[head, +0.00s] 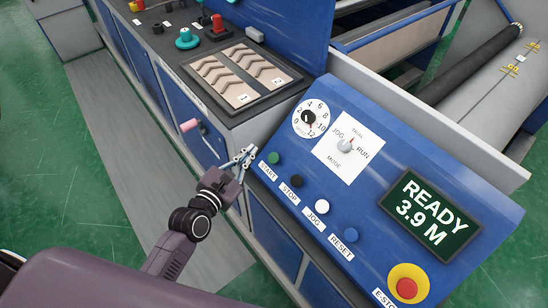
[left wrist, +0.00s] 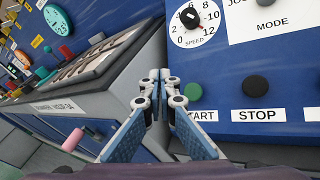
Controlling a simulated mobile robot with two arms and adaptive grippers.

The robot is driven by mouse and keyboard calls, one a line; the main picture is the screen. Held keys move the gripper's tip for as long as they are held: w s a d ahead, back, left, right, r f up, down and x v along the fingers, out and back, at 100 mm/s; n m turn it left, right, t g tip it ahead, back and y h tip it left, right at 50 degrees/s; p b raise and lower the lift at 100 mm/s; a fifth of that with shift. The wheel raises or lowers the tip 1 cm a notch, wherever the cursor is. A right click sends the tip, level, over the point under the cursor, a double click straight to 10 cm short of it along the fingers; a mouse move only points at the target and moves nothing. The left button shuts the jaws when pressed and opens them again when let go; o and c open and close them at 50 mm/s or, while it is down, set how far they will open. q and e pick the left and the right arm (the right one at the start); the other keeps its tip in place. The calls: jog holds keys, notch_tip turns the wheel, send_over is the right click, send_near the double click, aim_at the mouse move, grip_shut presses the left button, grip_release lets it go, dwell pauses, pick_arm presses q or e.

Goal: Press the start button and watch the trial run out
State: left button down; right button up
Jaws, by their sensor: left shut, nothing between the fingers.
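The green start button (head: 274,158) is on the sloped blue control panel (head: 471,239), above the START label. It also shows in the left wrist view (left wrist: 193,91), just right of my fingers. My left gripper (head: 250,152) is shut and empty, its fingertips by the panel's left edge, a little left of the button. In the left wrist view its closed tips (left wrist: 160,76) appear beside the button; I see no clear contact. The display (head: 430,208) reads READY 3.9 M. My right gripper is out of view.
Close by are the black stop button (head: 297,181), white jog button (head: 322,206), blue reset button (head: 351,235) and red emergency stop (head: 407,288). The speed dial (head: 310,118) is above. A pink-handled part (head: 189,125) sticks out from the cabinet. A dark roller (head: 470,62) lies behind.

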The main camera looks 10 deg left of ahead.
aim_at(273, 156)
pick_arm(q)
jog(key=shift+f, duration=0.1)
jog(key=shift+w+d+f+b, duration=0.6)
jog(key=shift+w+f+b, duration=0.15)
jog(key=shift+f+b, duration=0.35)
jog(key=shift+w+d+f+b, duration=0.6)
jog(key=shift+w+f+b, duration=0.15)
jog(key=shift+f+b, duration=0.35)
jog(key=shift+w+d+f+b, duration=0.6)
jog(key=shift+w+f+b, duration=0.15)
jog(key=shift+f+b, duration=0.3)
jog(key=shift+f, duration=0.1)
jog(key=shift+w+d+f, duration=0.15)
jog(key=shift+w+f, duration=0.05)
jog(key=shift+f, duration=0.05)
jog(key=shift+w+d+f+b, duration=0.35)
jog(key=shift+w+f+b, duration=0.1)
jog(key=shift+f+b, duration=0.25)
dwell(0.6)
jog(key=shift+s+a+r+p, duration=0.25)
jog(key=shift+s+r+p, duration=0.1)
jog(key=shift+r+p, duration=0.2)
jog(key=shift+s+a+r+p, duration=0.3)
jog(key=shift+r+p, duration=0.1)
jog(key=shift+p, duration=0.2)
